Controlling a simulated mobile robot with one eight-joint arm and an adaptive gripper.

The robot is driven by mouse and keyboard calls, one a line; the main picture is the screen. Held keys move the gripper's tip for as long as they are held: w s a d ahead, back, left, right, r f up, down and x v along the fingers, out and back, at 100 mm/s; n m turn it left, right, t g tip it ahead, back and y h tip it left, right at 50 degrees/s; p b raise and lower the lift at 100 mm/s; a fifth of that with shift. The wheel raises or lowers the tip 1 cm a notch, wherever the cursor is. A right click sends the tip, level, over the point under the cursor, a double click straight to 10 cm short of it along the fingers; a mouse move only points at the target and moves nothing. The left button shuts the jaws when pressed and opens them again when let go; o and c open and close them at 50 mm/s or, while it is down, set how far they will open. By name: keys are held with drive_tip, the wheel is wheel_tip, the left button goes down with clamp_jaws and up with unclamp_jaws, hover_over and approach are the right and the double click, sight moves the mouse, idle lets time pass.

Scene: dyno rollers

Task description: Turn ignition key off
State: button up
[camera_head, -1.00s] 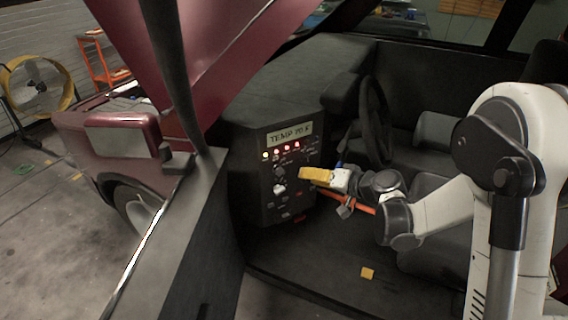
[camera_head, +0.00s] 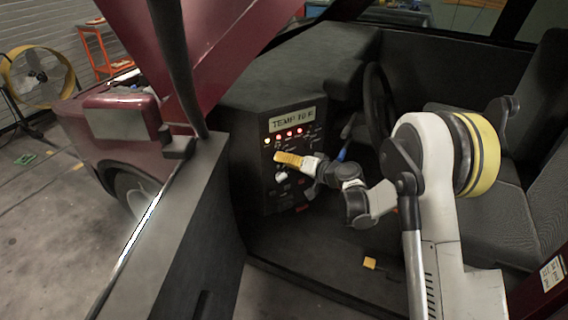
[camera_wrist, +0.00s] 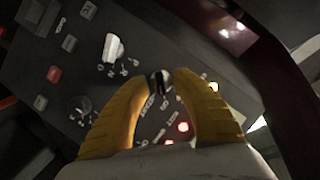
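The black control panel (camera_head: 256,190) stands in the car's interior, with a lit display reading TEMP. In the wrist view, a small dark and silvery part, probably the ignition key (camera_wrist: 160,81), shows between the two yellow fingertips of my gripper (camera_wrist: 158,80). The fingers are spread, with one on each side of the key; I cannot tell whether they touch it. In the head view, my gripper (camera_head: 281,157) is at the panel below the row of lights and hides the key there.
Red lights (camera_head: 289,132) glow below the display. A white knob (camera_wrist: 113,47) and smaller switches sit near my fingers. The steering wheel (camera_head: 376,105) is to the right of the panel. The door (camera_head: 180,220) stands in front at the left.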

drive_tip(key=shift+w+a, duration=0.15)
drive_tip(key=shift+a, duration=0.05)
clamp_jaws()
idle(0.3)
drive_tip(key=n+h, duration=0.1)
drive_tip(key=n, duration=0.2)
drive_tip(key=shift+a+h, duration=0.1)
drive_tip(key=shift+h, duration=0.3)
drive_tip(key=n+t+h, duration=0.1)
drive_tip(key=n+h, duration=0.1)
drive_tip(key=n, duration=0.1)
drive_tip(key=shift+t, duration=0.4)
